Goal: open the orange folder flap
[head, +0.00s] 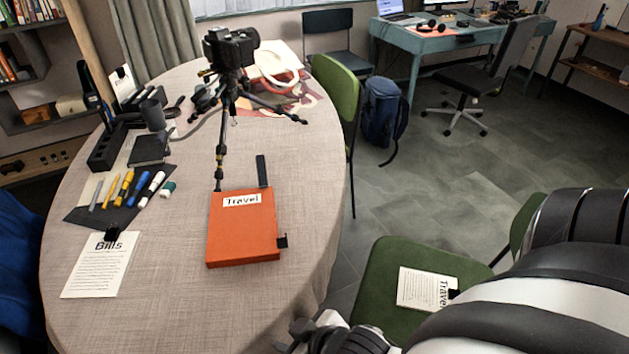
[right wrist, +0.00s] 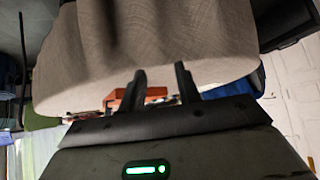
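The orange folder (head: 243,236) with a white "Travel" label lies flat on the table, its flap closed. A black strip (head: 262,171) stands out at its far edge and a small black tab (head: 282,241) sticks out at its right edge. My right gripper (head: 310,330) is low at the bottom edge of the head view, beside the table edge and apart from the folder. In the right wrist view its two fingers (right wrist: 160,78) are spread with nothing between them, and part of the orange folder (right wrist: 127,97) shows beyond them. My left gripper is not in view.
The round table (head: 180,320) carries a camera on a tripod (head: 230,80), several markers on a dark mat (head: 120,205), and a "Bills" sheet (head: 100,265). A green chair (head: 385,265) holding a "Travel" paper (head: 425,289) stands right of the table. Tabletop near the folder's front is clear.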

